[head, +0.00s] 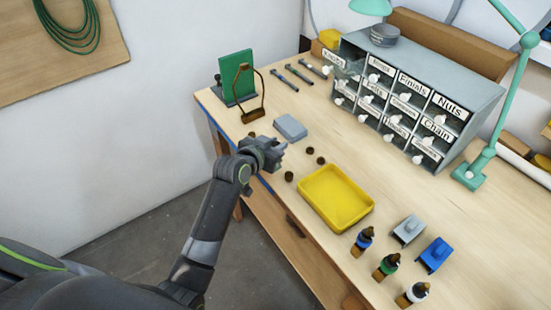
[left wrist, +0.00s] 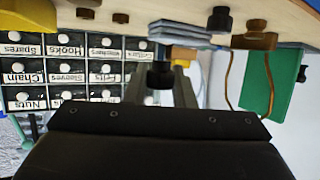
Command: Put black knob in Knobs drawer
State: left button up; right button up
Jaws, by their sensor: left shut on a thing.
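My left gripper (head: 278,153) is above the front part of the bench, between the grey block and the yellow tray. In the left wrist view its fingers (left wrist: 162,88) are shut on a black knob (left wrist: 160,74), held clear of the bench. The knob is hidden in the head view. The grey drawer cabinet (head: 478,100) stands at the back, with labelled drawers and white pulls. Its top-left drawer (head: 347,72) seems to stick out; its label is too small to read surely. My right gripper is not in view.
Several small dark pieces (head: 310,150) lie near the yellow tray (head: 318,210). Bottles (head: 388,264) stand at front right. A green lamp (head: 470,174) stands right of the cabinet.

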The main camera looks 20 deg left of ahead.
pick_arm(q)
notch_tip(320, 180, down, 5)
jog(key=shift+r, duration=0.2)
jog(key=shift+f+p, duration=0.2)
jog(key=shift+p, duration=0.3)
jog(key=shift+f, duration=0.25)
jog(key=shift+f+b, duration=0.3)
jog(key=o, duration=0.9)
jog(key=shift+o, duration=0.2)
